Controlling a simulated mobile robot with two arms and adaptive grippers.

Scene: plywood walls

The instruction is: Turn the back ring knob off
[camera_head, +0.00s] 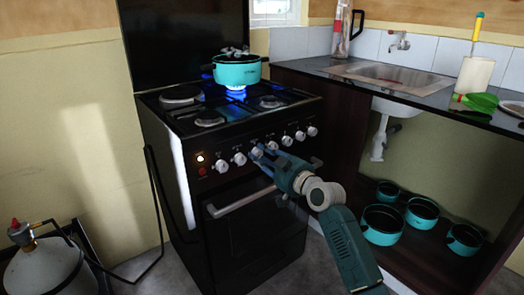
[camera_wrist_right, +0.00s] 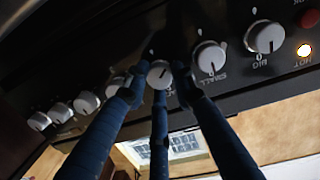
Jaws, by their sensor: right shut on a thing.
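A black stove (camera_head: 250,230) stands in the middle of the head view, with a row of white knobs along its front panel. A teal pot (camera_head: 237,70) sits on a back ring, with a blue flame (camera_head: 236,94) burning under it. My right gripper (camera_head: 262,156) is at the third knob from the left. In the right wrist view its blue fingers (camera_wrist_right: 157,88) are shut around this white knob (camera_wrist_right: 159,74), whose dark pointer line is tilted. The neighbouring knob marked SMALL (camera_wrist_right: 208,58) and the one marked BIG (camera_wrist_right: 265,37) are clear of the fingers. My left gripper is out of view.
An oven handle (camera_head: 240,202) runs below the knobs. A lit indicator (camera_head: 200,158) is at the panel's left end. A gas bottle (camera_head: 45,265) stands at lower left. A counter with a sink (camera_head: 385,76) is at right, with teal pots (camera_head: 383,225) on the shelf below.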

